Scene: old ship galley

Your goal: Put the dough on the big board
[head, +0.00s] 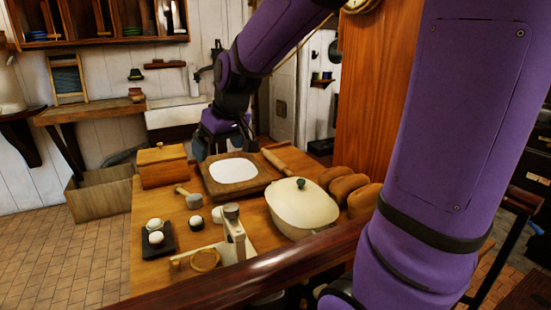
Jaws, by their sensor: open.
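The big wooden board (262,181) lies at the far middle of the table, with a flat round white patch (233,171) on it. I cannot tell whether this patch is the dough or flour. My gripper (224,150) is open at the far edge of the board, pointing down beside the white patch. I see nothing between its fingers, but its far side is hidden. Small round white things (155,224) sit on a dark slab at the front left of the table; they look like eggs or small balls. No other clear dough shows.
On the table (150,270) stand a wooden box (163,166), a rolling pin (277,162), a lidded cream pot (303,207), brown loaves (349,187), a mallet (189,198) and a metal-topped device (233,228). A wooden rail (250,281) crosses in front.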

